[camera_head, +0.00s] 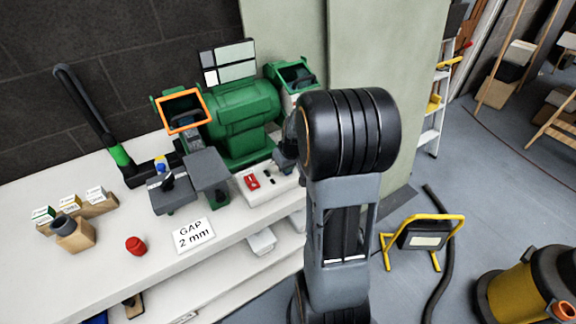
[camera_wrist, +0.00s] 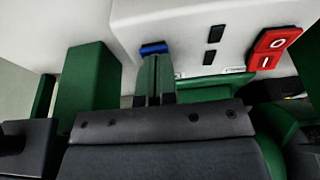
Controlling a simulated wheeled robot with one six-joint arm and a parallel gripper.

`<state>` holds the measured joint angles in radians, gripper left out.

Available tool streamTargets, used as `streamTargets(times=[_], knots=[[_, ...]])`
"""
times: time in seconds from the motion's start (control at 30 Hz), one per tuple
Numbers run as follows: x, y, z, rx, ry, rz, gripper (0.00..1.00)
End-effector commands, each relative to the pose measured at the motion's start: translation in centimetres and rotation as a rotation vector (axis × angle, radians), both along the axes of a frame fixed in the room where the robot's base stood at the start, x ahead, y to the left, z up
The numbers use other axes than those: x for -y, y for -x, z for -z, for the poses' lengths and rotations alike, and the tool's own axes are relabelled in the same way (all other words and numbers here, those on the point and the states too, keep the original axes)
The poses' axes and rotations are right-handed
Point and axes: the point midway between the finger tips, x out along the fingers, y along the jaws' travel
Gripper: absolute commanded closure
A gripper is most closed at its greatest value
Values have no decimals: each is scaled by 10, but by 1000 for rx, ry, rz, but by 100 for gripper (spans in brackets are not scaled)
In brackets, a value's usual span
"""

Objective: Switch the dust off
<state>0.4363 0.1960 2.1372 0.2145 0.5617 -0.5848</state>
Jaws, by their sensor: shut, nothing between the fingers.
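A white switch box (camera_head: 268,188) sits on the bench in front of the green grinder (camera_head: 240,118). It has a red switch (camera_head: 251,181) near its left end. In the wrist view the white box (camera_wrist: 185,25) fills the top, with the red switch (camera_wrist: 273,50) marked O and I at the right. A small blue switch (camera_wrist: 153,48) is on the box's left part. My gripper (camera_wrist: 154,58) is shut and empty, its fingertips right at the blue switch; I cannot tell whether they touch. In the head view my gripper (camera_head: 284,163) is over the box's right end, partly hidden by my arm.
A label reading "GAP 2 mm" (camera_head: 194,235) and a red knob-like piece (camera_head: 135,246) lie on the white bench (camera_head: 90,270). A yellow work light (camera_head: 422,238) stands on the floor at right.

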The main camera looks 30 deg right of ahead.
Motion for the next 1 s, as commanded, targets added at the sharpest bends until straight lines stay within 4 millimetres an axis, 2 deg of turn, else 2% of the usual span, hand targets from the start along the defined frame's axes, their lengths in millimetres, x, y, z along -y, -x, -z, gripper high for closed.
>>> streamTargets(times=[0.3, 0.67, 0.77, 0.97, 1.0], knots=[[0, -11, -3, -2, -1, 1, 100], [0, -12, -6, -1, 0, 1, 100], [0, -12, -16, 0, 0, 0, 100], [-2, -12, -55, 1, 1, -4, 100], [-1, -7, -56, 3, 2, -3, 100]])
